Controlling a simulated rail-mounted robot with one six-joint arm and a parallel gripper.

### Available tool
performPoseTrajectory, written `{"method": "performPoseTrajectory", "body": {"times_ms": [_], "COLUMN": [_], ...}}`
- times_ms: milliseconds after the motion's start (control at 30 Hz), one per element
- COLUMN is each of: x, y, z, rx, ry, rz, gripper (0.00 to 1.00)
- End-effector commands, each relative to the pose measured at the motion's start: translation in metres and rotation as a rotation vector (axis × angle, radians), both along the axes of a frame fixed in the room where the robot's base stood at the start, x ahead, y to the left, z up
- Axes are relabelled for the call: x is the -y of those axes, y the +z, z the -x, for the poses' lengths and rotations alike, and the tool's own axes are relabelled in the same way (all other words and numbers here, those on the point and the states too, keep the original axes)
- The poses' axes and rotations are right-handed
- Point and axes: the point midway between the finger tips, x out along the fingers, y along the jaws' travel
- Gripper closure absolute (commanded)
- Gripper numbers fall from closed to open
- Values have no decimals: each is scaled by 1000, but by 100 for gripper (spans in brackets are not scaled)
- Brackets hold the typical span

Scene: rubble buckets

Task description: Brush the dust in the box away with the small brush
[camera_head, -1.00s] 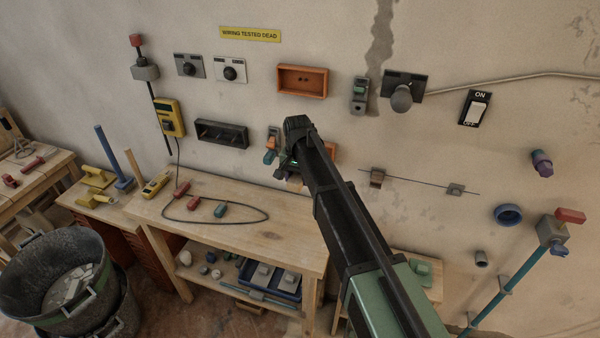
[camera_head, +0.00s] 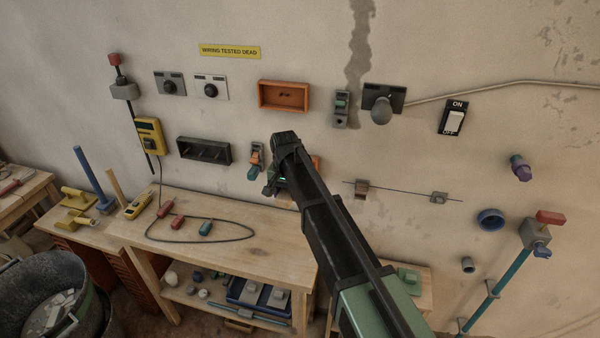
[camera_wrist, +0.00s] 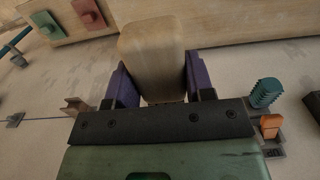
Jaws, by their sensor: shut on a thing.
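My gripper (camera_head: 277,183) is in front of the wall, above the back edge of the workbench. In the wrist view its purple fingers (camera_wrist: 158,78) are shut on a pale wooden block, seemingly the small brush (camera_wrist: 152,45). No bristles show, and the brush cannot be made out in the head view. An open orange box (camera_head: 284,96) hangs on the wall above my gripper, with two small dark spots inside. Another orange piece (camera_head: 316,163) is mostly hidden behind my arm. A dark open box (camera_head: 203,150) hangs to the left. I cannot make out dust in any of them.
An orange-and-blue wall fitting (camera_head: 256,162) is close left of my gripper. A thin wall wire with brackets (camera_head: 400,192) runs to its right. A lamp-like knob (camera_head: 381,109) projects above.

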Motion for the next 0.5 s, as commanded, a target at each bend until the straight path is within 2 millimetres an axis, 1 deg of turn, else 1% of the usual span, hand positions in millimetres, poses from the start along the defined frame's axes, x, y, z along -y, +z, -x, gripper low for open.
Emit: {"method": "performPoseTrajectory", "body": {"times_ms": [67, 267, 367, 500], "x": [4, 4, 5, 8], "y": [0, 0, 0, 0], "z": [2, -3, -11, -28], "rx": [0, 0, 0, 0], "ry": [10, 11, 11, 11], "rz": [0, 0, 0, 0], "gripper": [76, 76, 76, 76]}}
